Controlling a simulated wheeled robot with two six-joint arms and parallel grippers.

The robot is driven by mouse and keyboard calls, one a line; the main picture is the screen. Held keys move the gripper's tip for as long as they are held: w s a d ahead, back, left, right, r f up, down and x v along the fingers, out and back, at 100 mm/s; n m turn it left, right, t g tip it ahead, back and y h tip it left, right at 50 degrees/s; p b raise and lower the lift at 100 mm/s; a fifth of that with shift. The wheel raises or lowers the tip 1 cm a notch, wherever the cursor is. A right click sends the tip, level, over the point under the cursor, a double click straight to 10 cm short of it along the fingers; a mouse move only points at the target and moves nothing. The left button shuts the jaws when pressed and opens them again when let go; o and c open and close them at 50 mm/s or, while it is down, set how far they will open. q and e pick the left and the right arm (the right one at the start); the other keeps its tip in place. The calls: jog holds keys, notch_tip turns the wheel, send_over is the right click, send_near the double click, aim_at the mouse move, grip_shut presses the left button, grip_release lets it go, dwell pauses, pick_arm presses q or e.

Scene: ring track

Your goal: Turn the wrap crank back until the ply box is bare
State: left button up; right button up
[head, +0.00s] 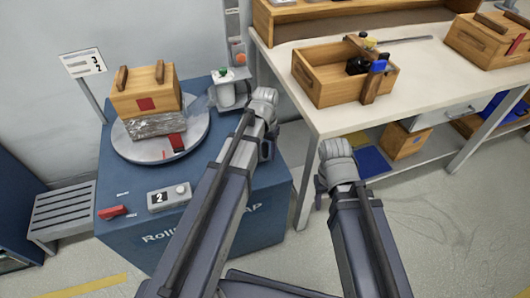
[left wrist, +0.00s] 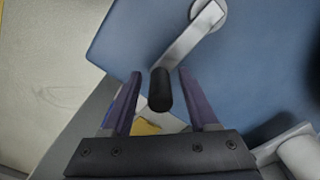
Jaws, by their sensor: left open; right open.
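The ply box (head: 145,98) stands on a round grey turntable (head: 196,141) on the blue wrapping machine (head: 245,200). Shiny clear film (head: 155,126) covers its lower part; the wood above is bare. In the left wrist view the wrap crank has a grey arm (left wrist: 187,42) and a black handle (left wrist: 160,90) on the machine's blue side. My left gripper (left wrist: 158,100) is open, with the handle between its fingers and gaps on both sides. In the head view my left gripper (head: 266,150) is at the machine's right side, hiding the crank. My right gripper (head: 321,186) is open and empty, its fingertips mostly hidden.
A grey counter box (head: 169,198) showing 2 and a red item (head: 113,212) sit on the machine's front. A sign (head: 83,63) reads 3 and 2. A workbench (head: 425,75) with an open wooden tool tray (head: 322,85) stands to the right. A slatted stand (head: 62,210) is at left.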

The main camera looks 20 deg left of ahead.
pick_arm(q)
jog(key=shift+c, duration=0.2)
grip_shut()
dwell(1.1)
